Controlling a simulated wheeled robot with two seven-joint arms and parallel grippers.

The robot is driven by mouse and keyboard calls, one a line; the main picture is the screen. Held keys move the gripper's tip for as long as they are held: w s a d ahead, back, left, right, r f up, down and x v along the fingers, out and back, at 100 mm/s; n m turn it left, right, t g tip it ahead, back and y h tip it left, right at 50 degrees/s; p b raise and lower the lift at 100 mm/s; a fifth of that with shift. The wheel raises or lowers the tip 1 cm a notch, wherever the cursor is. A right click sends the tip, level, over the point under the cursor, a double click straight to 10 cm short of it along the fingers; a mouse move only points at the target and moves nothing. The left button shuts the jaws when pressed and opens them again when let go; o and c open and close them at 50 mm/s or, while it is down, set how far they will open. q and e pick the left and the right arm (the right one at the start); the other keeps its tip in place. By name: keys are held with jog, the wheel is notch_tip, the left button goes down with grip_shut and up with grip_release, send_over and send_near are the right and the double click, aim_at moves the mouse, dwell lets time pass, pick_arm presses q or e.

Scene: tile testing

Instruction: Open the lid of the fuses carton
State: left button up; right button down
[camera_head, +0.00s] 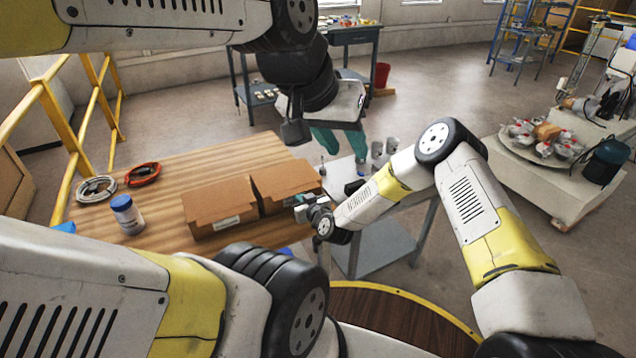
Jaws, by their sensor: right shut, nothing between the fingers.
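Two brown cardboard cartons, a left one (215,202) and a right one (284,181), stand side by side on the wooden table. Each has a small white label low on its front. The print is too small to read, so I cannot tell which is the fuses carton. Both tops look closed. My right gripper (301,203) is shut and empty at the right carton's front right corner; I cannot tell whether it touches. My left gripper (341,142) hangs behind and to the right of the cartons, its teal fingers apart, with nothing seen between them.
A white jar with a blue lid (127,215), a white cable coil (97,189) and a red cable coil (142,174) are on the table's left (180,165). Grey cups (377,149) stand on a small side table at right. A yellow railing (60,130) runs along the left.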

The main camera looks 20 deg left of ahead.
jog(key=shift+r, duration=0.8)
jog(key=shift+w+a+r, duration=0.2)
jog(key=shift+r, duration=0.25)
jog(key=shift+w+a+r, duration=0.2)
jog(key=shift+a+r, duration=0.05)
jog(key=shift+r, duration=0.25)
jog(key=shift+w+a+r, duration=0.2)
jog(key=shift+r, duration=0.25)
jog(key=shift+w+a+r, duration=0.2)
jog(key=shift+a+r, duration=0.05)
jog(key=shift+r, duration=0.45)
jog(key=shift+w+a+r, duration=0.2)
jog(key=shift+a+r, duration=0.05)
jog(key=shift+r, duration=0.4)
jog(key=shift+w+a+r, duration=0.25)
jog(key=shift+a+r, duration=0.05)
jog(key=shift+r, duration=0.4)
jog(key=shift+w+a+r, duration=0.25)
jog(key=shift+a+r, duration=0.05)
jog(key=shift+r, duration=0.35)
